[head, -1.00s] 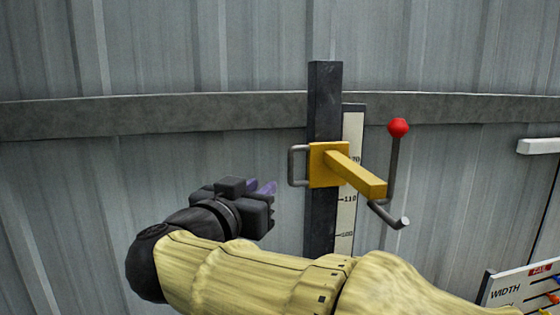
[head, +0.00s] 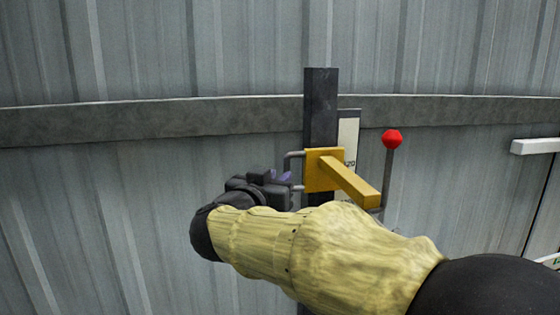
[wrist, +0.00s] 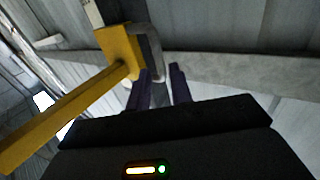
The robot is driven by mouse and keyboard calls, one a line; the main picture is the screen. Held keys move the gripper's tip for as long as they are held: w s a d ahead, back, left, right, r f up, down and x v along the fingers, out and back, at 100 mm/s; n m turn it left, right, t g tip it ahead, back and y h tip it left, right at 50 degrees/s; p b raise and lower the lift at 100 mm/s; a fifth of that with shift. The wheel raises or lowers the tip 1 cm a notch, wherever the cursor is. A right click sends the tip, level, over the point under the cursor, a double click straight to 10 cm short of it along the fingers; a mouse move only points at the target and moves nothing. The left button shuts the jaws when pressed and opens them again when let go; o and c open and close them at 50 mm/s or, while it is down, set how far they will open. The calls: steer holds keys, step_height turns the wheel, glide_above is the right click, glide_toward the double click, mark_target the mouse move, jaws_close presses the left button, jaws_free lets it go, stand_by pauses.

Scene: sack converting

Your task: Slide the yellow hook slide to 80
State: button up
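The yellow hook slide (head: 325,169) sits on the dark upright post (head: 321,105), with its yellow arm reaching toward the lower right. A grey loop handle (head: 290,155) sticks out of its left side. The white scale (head: 348,132) is behind it; a mark ending in "20" shows beside the slide, and my arm hides the lower scale. My gripper (head: 287,177) is at the handle, left of the slide.
A red-knobbed lever (head: 392,140) stands right of the slide, close to my arm. A grey rail (head: 150,115) runs across the corrugated wall behind the post. A white bar (head: 535,146) is at the far right. The area left of my gripper is clear.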

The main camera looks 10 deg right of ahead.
mark_target(285, 170)
steer(key=p+x, duration=0.2)
steer(key=x, duration=0.5)
steer(key=shift+w+d, duration=0.2)
steer(key=shift+w, duration=0.1)
jaws_close()
